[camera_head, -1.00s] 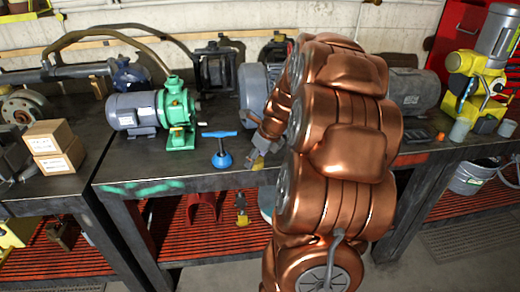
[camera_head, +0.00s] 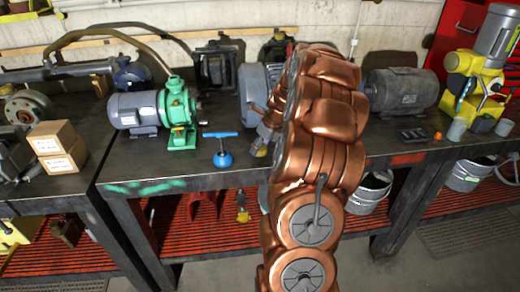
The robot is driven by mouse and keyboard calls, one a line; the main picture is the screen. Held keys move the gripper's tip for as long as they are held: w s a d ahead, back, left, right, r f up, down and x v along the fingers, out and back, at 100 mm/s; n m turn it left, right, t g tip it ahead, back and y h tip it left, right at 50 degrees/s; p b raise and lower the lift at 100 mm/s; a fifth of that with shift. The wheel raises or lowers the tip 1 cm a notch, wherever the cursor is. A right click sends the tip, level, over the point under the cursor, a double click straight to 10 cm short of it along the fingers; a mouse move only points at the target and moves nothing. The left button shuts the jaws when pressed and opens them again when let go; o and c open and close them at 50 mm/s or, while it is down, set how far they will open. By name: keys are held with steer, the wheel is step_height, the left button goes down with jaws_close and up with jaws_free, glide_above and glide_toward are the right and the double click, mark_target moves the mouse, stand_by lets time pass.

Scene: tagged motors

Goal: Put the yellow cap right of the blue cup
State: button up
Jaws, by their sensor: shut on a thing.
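I cannot tell whether the cap touches the bench.
A green and grey motor pump (camera_head: 178,118) stands left of the blue cup. A grey motor (camera_head: 400,90) and a yellow machine (camera_head: 475,85) stand at the right. Cardboard boxes (camera_head: 57,147) are at the left. Bare bench top lies around the blue cup.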

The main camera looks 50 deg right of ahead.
steer(key=shift+f+p, duration=0.3)
steer(key=shift+f, duration=0.9)
steer(key=o, duration=0.7)
steer(key=shift+f, duration=0.1)
steer(key=shift+o, duration=0.2)
